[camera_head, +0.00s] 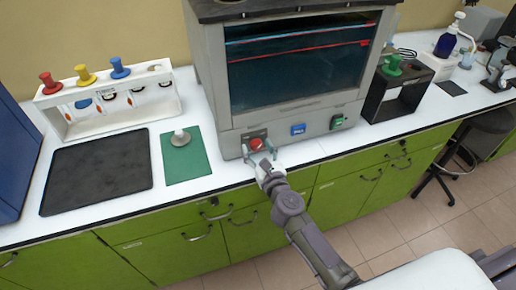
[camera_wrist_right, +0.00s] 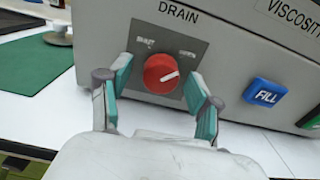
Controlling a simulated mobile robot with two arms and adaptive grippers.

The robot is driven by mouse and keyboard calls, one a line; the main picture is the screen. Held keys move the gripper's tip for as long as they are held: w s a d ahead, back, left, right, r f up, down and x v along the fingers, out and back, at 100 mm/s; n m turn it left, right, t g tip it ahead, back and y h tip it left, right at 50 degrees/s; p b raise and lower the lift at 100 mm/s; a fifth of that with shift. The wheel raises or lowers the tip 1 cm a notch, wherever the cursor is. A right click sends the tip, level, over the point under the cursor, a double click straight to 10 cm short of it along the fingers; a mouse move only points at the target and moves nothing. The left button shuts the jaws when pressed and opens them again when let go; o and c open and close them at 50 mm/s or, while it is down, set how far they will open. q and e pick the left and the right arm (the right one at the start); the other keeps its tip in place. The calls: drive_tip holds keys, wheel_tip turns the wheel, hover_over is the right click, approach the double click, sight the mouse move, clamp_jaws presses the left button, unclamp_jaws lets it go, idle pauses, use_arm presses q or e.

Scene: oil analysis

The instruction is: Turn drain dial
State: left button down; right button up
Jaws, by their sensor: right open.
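The drain dial (camera_head: 256,144) is a round red knob on the front panel of a grey machine (camera_head: 212,70), low on its left side. In the right wrist view the dial (camera_wrist_right: 161,73) has a white pointer line aimed up and right, toward the right-hand label of its plate. My right gripper (camera_head: 260,152) is at the dial. In the right wrist view the open fingers (camera_wrist_right: 154,88) stand to the left and right of the dial, with gaps visible on both sides. My left gripper is not in view.
A blue FILL button (camera_head: 298,129) and a green control (camera_head: 337,121) sit right of the dial. A green mat (camera_head: 186,165) with a metal-looking piece (camera_head: 180,138), a dark mat (camera_head: 95,172) and a white rack (camera_head: 155,113) lie left. A black stand (camera_head: 375,105) is right.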

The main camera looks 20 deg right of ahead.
drive_tip(key=c, duration=1.1)
drive_tip(key=shift+c, duration=0.2)
drive_tip(key=shift+n, duration=0.3)
drive_tip(key=n+p, duration=0.1)
drive_tip(key=n, duration=0.2)
drive_tip(key=shift+n+p, duration=0.3)
drive_tip(key=shift+p, duration=0.1)
drive_tip(key=n+p, duration=0.1)
drive_tip(key=n, duration=0.3)
drive_tip(key=shift+n, duration=0.3)
drive_tip(key=n+p, duration=0.2)
drive_tip(key=n, duration=0.3)
drive_tip(key=shift+r, duration=0.1)
drive_tip(key=shift+d+n+p, duration=0.1)
drive_tip(key=shift+n+p, duration=0.35)
drive_tip(key=shift+n, duration=1.55)
